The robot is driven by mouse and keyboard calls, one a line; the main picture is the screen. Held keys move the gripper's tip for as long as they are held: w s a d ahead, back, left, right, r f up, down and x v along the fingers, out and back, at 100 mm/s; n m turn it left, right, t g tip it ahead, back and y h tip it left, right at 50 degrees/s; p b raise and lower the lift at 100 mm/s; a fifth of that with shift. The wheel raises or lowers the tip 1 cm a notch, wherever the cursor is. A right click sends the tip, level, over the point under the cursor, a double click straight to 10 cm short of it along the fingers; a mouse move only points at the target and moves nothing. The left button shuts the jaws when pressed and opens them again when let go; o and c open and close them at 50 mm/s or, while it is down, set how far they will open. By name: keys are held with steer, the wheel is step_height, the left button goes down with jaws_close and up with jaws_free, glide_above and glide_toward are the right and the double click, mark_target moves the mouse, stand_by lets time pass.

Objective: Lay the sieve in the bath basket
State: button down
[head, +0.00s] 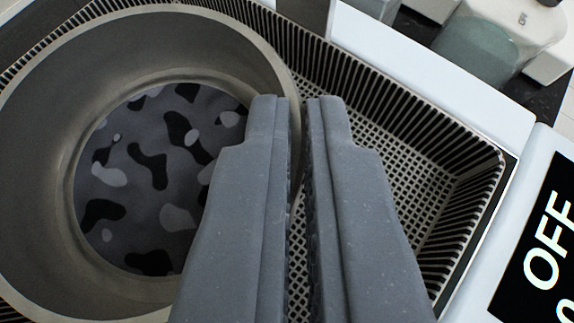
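The sieve (35,150) is a round grey-beige ring with a dark camouflage-patterned bottom (150,165). It fills the left of the view, and its left edge is cut off. The bath basket (395,120) has slatted walls and a mesh floor. The sieve lies within the basket's outline, on its left side; I cannot tell whether it touches the floor. My gripper (298,105) points away from the camera at the sieve's right wall. Its fingers are close together with the wall in the narrow gap, and look shut on it. The fingers hide part of the sieve and basket floor.
A white housing (420,75) surrounds the basket. A dark display reading OFF (545,250) is at the right edge. A translucent greenish container (480,50) stands at the upper right. Bare mesh floor (400,185) shows on the basket's right side.

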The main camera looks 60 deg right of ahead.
steer(key=shift+f, duration=0.45)
steer(key=c, duration=1.6)
jaws_free()
steer(key=shift+c, duration=0.2)
steer(key=v, duration=1.2)
